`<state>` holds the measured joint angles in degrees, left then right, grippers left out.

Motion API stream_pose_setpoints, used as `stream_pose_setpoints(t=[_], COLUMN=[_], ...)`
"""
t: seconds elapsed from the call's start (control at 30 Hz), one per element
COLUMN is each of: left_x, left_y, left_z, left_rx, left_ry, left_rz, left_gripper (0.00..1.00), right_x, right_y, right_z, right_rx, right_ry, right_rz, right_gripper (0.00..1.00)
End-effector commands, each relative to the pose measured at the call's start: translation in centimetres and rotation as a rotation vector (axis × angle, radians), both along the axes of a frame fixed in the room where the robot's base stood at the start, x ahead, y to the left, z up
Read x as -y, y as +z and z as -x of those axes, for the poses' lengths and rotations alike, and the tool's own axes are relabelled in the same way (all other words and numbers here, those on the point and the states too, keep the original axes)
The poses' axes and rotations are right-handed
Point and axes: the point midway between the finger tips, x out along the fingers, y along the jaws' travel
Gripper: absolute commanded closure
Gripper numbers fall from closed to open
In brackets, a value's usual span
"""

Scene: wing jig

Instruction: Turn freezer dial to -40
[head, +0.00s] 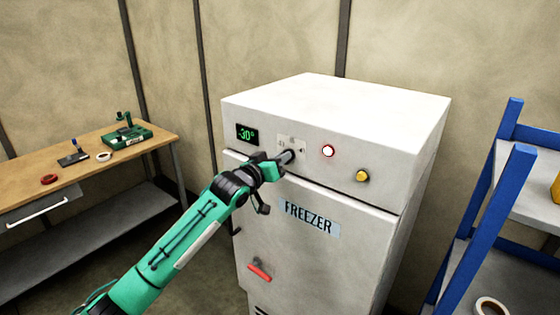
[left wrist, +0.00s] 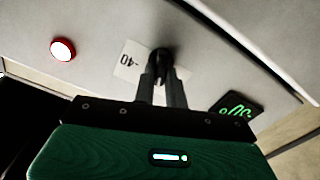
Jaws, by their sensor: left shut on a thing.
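The white freezer (head: 305,245) stands in the middle of the head view. Its green display (head: 246,134) reads about -30, and the display also shows in the left wrist view (left wrist: 237,108), turned upside down. The dial (left wrist: 160,60) is dark and sits on a pale scale plate (left wrist: 129,62) with a "-40" mark. My left gripper (head: 288,157) is at the freezer's front panel, and in the left wrist view its fingers (left wrist: 161,80) are shut on the dial. The fingers and arm hide most of the dial in the head view. My right gripper is in neither view.
A red-rimmed lit button (head: 328,151) and a yellow knob (head: 362,175) sit right of the dial. A red handle (head: 259,271) is low on the door. A wooden workbench (head: 120,153) stands left, a blue shelf rack (head: 490,225) right.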

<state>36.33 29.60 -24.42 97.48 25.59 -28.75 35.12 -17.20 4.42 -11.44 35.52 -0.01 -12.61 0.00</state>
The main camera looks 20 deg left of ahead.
Motion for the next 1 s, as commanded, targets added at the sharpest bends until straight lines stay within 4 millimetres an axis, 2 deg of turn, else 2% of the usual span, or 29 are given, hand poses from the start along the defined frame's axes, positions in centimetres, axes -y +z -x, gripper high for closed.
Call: stream_pose_setpoints(t=[0.43,1.0], left_x=[0.22,0.54], left_y=[0.07,0.08], left_z=[0.1,0.21], left_rx=[0.147,0.32], left_ry=[0.0,0.0], left_rz=[-0.401,-0.875], left_gripper=[1.0,1.0], right_x=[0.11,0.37], right_y=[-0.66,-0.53], right_z=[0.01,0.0], right_rx=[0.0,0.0], right_ry=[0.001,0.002], right_rz=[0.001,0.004], right_gripper=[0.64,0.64])
